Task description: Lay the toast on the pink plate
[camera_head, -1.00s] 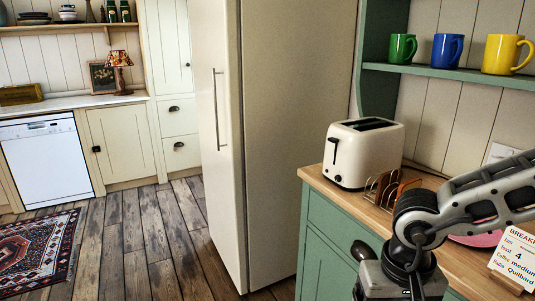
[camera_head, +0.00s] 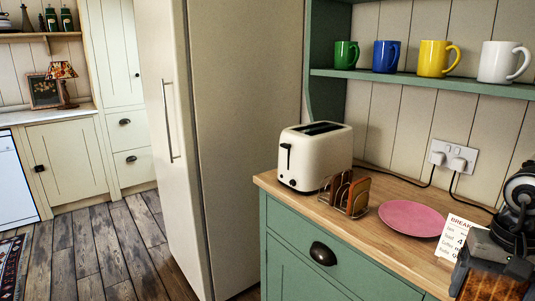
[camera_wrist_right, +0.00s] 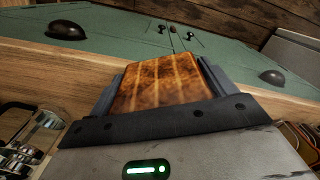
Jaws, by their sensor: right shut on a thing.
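The pink plate (camera_head: 412,218) lies flat and empty on the wooden counter, to the right of the toast rack (camera_head: 358,208). My right gripper (camera_head: 490,280) is at the bottom right corner of the head view, to the right of the plate and apart from it. It is shut on a slice of toast (camera_wrist_right: 158,82), which shows browned and striped between the two fingers in the wrist view. The toast also shows in the head view (camera_head: 487,288), partly cut off by the frame. Brown slices (camera_head: 357,190) stand in the wire rack. My left gripper is not in view.
A cream toaster (camera_head: 312,158) stands behind the rack. A breakfast card (camera_head: 457,238) stands just right of the plate, near my right gripper. A socket with cables (camera_head: 454,157) is on the wall. Mugs (camera_head: 437,58) stand on the shelf above.

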